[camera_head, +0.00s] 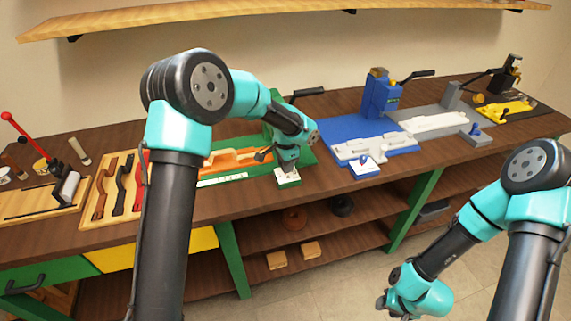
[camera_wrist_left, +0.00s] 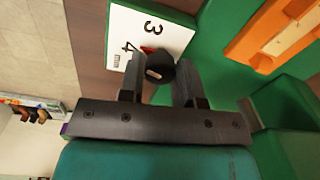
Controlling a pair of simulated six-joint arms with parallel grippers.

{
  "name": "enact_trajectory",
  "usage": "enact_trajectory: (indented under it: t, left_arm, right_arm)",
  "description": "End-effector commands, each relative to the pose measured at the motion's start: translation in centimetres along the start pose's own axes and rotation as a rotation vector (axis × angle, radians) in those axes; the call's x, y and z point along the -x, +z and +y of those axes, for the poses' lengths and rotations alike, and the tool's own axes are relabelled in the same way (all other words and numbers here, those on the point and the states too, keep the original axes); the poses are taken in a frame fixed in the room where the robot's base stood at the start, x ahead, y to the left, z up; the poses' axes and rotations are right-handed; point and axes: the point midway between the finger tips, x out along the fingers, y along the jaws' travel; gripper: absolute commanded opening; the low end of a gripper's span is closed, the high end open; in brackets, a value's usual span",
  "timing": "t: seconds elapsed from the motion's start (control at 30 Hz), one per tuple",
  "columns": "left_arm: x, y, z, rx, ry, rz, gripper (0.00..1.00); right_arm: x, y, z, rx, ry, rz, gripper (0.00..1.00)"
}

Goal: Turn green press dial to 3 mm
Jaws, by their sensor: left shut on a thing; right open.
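The green press (camera_head: 280,105) stands on its green mat at the middle of the bench. Its white dial plate (camera_head: 288,181) lies at the front edge. In the left wrist view the plate (camera_wrist_left: 122,22) shows a 3 and a 4, with a small red mark beside the black knob (camera_wrist_left: 157,70), on the side toward the 4. My left gripper (camera_head: 287,164) is over the plate. In the left wrist view its fingers (camera_wrist_left: 160,82) are shut on the knob, one on each side. Other numbers are hidden. My right gripper (camera_head: 388,304) is open, low in front of the bench.
An orange fixture (camera_head: 235,157) lies left of the dial on the green mat. A blue press (camera_head: 381,94) and its mat are to the right. A wooden tool tray (camera_head: 90,215) and a red-handled lever (camera_head: 12,120) are at the left.

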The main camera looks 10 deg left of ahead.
Motion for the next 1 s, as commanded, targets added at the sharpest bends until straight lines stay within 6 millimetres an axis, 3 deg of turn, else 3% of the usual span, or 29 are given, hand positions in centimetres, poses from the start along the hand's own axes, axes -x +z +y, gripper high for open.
enact_trajectory:
  t: [0.6, 1.0]
  left_arm:
    - [0.09, 0.0, -0.12, -0.56, -0.002, 0.018, 0.08]
    - [0.1, -0.01, -0.15, -0.739, -0.002, 0.023, 0.08]
  right_arm:
    - [0.0, 0.0, 0.0, 0.0, 0.0, 0.0, 0.43]
    - [0.0, 0.0, 0.0, 0.0, 0.0, 0.0, 0.43]
